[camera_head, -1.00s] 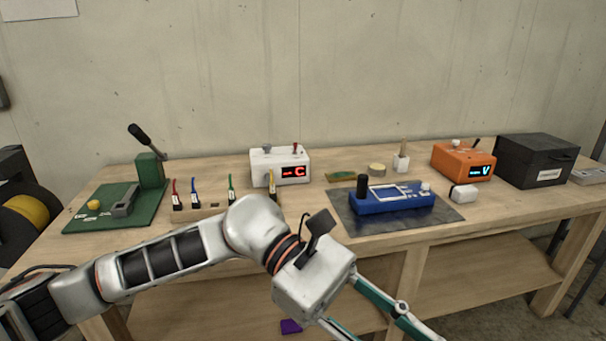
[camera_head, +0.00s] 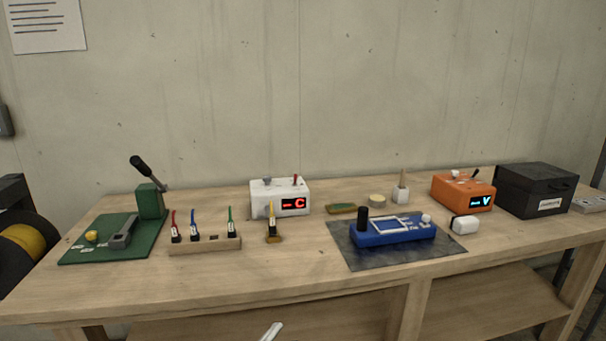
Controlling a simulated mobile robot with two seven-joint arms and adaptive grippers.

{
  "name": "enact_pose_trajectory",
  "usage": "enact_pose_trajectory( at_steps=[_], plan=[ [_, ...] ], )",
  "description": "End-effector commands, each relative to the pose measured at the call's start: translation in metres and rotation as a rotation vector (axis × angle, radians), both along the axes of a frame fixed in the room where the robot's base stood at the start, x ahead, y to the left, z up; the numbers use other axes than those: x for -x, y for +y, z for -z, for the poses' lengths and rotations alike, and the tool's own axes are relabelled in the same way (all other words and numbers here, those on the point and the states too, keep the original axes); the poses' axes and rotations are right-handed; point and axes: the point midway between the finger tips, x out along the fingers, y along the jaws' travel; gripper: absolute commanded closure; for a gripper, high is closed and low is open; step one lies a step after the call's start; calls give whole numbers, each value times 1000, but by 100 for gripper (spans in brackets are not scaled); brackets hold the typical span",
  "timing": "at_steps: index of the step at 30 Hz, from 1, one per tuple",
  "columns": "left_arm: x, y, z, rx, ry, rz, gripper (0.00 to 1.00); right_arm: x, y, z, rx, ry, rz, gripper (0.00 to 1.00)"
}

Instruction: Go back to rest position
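Neither of my grippers can be made out in the head view. Only a small pale strip shows at the bottom edge, left of centre, in front of the bench; I cannot tell what part it is. The wooden workbench (camera_head: 330,289) stands ahead, and no arm is over its top. On it are a white device with a red "C" display (camera_head: 280,197), a blue instrument (camera_head: 392,231) on a dark mat (camera_head: 352,257), and an orange device with a "V" display (camera_head: 462,192).
At the left, a green base (camera_head: 145,252) carries a lever press (camera_head: 150,200). A wooden holder (camera_head: 205,245) has coloured leads, and a yellow lead (camera_head: 271,222) stands beside it. A black box (camera_head: 536,190) is at the right. The bench's front strip is clear.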

Motion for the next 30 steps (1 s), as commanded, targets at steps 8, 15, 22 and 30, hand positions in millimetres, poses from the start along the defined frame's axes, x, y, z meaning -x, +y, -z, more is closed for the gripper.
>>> enact_pose_trajectory(
  at_steps=[8,15,22,30],
  plan=[
    [75,97,178,210,623,-242,71,0,0,0,0,0,0,60],
    [152,146,259,321,927,-399,71,0,0,0,0,0,0,60],
    [171,156,275,346,992,-437,71,0,0,0,0,-1,0,60],
    [171,156,274,343,989,-435,71,0,0,-1,0,-1,0,60]
  ],
)
